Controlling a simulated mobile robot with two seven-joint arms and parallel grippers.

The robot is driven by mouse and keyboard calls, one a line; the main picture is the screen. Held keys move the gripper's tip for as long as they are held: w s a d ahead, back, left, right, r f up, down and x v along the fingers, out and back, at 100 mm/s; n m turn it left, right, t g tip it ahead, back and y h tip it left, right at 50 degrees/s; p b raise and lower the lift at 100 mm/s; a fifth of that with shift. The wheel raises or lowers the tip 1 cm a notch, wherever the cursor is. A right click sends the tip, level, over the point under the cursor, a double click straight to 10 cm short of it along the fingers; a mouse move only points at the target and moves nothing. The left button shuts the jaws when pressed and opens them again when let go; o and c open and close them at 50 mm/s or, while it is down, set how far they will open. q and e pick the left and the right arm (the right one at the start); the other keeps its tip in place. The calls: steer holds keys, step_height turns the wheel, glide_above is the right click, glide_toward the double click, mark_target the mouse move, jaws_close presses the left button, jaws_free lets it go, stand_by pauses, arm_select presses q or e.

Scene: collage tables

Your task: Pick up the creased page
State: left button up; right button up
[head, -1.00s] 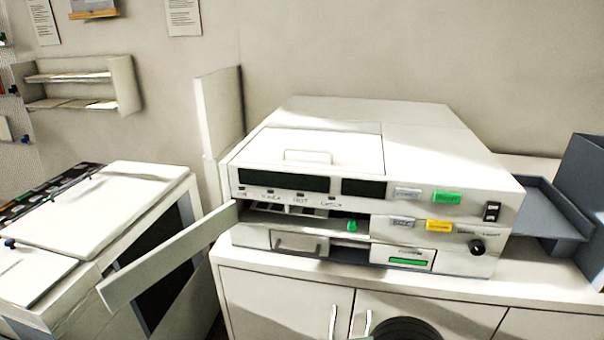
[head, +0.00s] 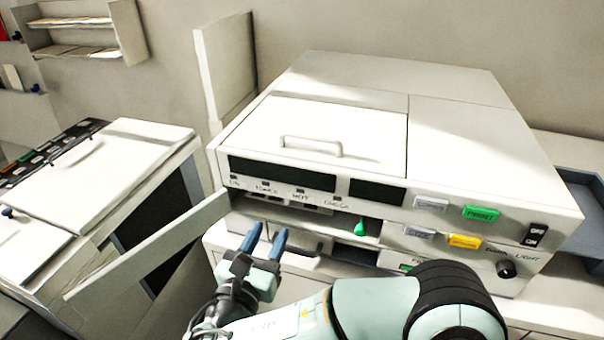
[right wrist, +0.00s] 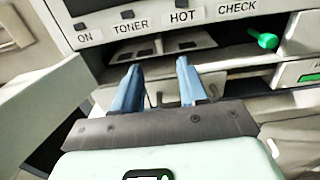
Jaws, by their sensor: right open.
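The white printer (head: 460,150) stands on a cabinet with its front flap (head: 150,245) swung open to the left. My right gripper (head: 265,238) is open and empty, just in front of the opening, its blue fingers pointing at it. In the right wrist view the two fingers (right wrist: 160,75) are spread apart below the TONER and HOT labels. Pale flat parts (right wrist: 165,47) show inside the dark slot; I cannot tell whether one of them is the creased page. A green lever (head: 361,228) sticks out at the right of the opening. My left gripper is out of view.
A second white machine (head: 90,175) stands at the left, close to the open flap. A grey-blue tray (head: 590,215) lies at the right of the printer. A handled lid (head: 320,135) covers part of the printer's top.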

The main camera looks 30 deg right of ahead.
steer(key=p+x, duration=0.2)
steer(key=x, duration=1.1)
steer(key=shift+w, duration=0.1)
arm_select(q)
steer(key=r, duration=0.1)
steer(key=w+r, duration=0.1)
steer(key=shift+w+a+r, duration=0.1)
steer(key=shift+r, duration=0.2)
arm_select(e)
steer(key=shift+a, duration=0.1)
steer(key=shift+c, duration=0.3)
jaws_close()
